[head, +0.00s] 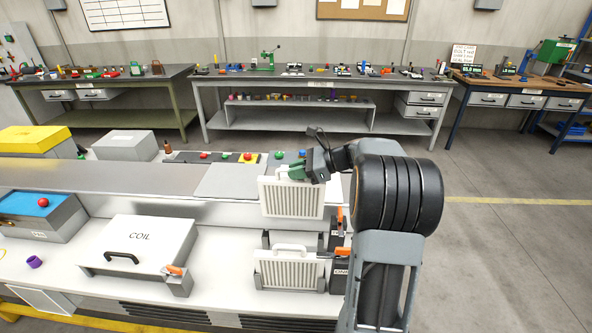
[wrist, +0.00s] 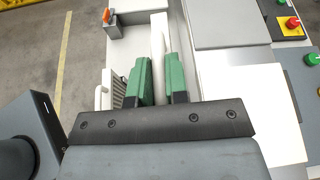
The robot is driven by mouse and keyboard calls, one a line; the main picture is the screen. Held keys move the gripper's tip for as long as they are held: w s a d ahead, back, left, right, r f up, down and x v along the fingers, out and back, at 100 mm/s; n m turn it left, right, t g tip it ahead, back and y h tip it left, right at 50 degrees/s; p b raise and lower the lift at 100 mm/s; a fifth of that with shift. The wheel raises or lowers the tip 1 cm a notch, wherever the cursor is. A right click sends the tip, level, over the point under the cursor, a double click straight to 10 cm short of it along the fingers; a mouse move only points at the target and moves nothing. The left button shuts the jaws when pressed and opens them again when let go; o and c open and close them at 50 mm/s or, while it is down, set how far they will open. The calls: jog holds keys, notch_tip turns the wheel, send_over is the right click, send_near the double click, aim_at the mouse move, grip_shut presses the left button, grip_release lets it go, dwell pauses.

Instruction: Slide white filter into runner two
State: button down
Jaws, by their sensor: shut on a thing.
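A white filter (head: 291,198) with a ribbed face and a top handle hangs upright in my gripper (head: 298,173). The green fingers are shut on its handle, and its white edge shows between them in the wrist view (wrist: 158,45). Below it, a second white ribbed filter (head: 289,272) stands in the front runner, whose end block (head: 341,273) appears to read ONE. Another dark runner block (head: 337,238) with an orange lever (head: 340,217) stands just behind. The held filter hides much of that rear runner, and its lower edge is above the white deck.
A white COIL box (head: 139,243) with a black handle stands left of the runners. A grey ledge (head: 110,184) runs behind, with red and green buttons (head: 248,157) beyond it. An orange lever (head: 336,252) stands by the front runner. Open floor lies to the right.

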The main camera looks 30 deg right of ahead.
jog(key=shift+r+p, duration=0.3)
jog(key=shift+p, duration=0.35)
jog(key=shift+d+r+m+g+p, duration=0.1)
jog(key=shift+m+g+p, duration=0.2)
jog(key=shift+p, duration=0.6)
jog(key=b, duration=0.4)
send_over(297, 200)
jog(key=shift+f, duration=3.15)
jog(key=shift+p, duration=1)
